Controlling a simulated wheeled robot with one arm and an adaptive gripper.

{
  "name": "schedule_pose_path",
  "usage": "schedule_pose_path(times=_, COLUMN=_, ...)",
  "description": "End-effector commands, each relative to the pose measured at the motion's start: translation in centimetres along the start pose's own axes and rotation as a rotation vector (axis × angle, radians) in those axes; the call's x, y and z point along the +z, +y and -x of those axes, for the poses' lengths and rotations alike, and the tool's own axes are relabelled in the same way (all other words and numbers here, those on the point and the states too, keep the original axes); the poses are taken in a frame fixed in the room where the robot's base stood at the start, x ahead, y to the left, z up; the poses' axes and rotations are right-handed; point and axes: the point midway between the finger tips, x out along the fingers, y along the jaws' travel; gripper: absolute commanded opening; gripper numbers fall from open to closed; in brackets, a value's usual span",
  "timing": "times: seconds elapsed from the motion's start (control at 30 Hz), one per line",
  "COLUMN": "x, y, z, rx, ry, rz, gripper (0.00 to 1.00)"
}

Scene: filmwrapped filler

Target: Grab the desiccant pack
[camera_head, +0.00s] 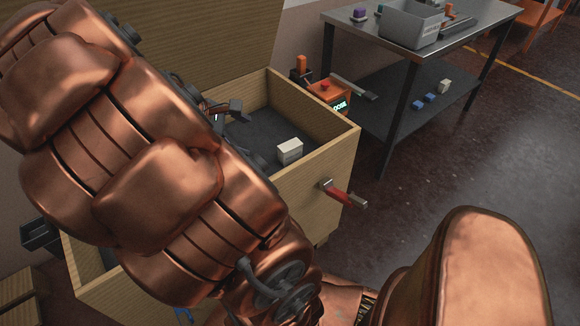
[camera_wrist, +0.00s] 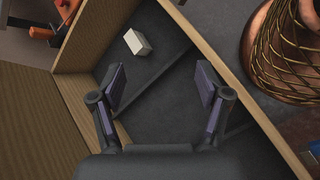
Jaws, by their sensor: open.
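A small white block, which looks like the desiccant pack (camera_head: 289,151), lies on the dark floor of an open wooden crate (camera_head: 342,150), near its right wall. It also shows in the wrist view (camera_wrist: 137,42), beyond my fingertips and a little left of centre. My gripper (camera_wrist: 161,88) is open and empty, inside or just above the crate. In the head view only part of my gripper (camera_head: 236,112) shows behind my arm, left of the white block and apart from it. My arm hides the crate's left part.
A metal table (camera_head: 470,28) with a grey bin (camera_head: 410,24) stands at the back right. An orange device with a lit display (camera_head: 330,92) sits just behind the crate. A red-handled latch (camera_head: 343,194) sticks out from the crate's right wall. The crate floor around the block is clear.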

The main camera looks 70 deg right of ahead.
Motion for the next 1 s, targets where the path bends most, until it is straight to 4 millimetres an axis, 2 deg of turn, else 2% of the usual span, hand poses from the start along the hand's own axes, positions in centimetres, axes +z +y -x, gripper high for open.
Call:
schedule_pose_path(times=0.03, x=-1.3, y=0.0, z=-3.0, rx=0.015, ry=-0.034, rz=0.029, gripper=0.76)
schedule_pose_path(times=0.3, x=-4.5, y=3.6, z=-12.3, rx=0.107, ry=-0.180, rz=0.230, gripper=0.76)
schedule_pose_path(times=0.6, x=-8.7, y=6.0, z=-23.2, rx=0.158, ry=-0.325, rz=0.503, gripper=0.76)
schedule_pose_path(times=0.7, x=-10.0, y=6.4, z=-26.2, rx=0.164, ry=-0.356, rz=0.585, gripper=0.76)
schedule_pose_path(times=0.8, x=-10.9, y=6.7, z=-28.3, rx=0.169, ry=-0.380, rz=0.649, gripper=0.76)
schedule_pose_path(times=1.0, x=-11.7, y=7.2, z=-30.3, rx=0.173, ry=-0.401, rz=0.713, gripper=0.76)
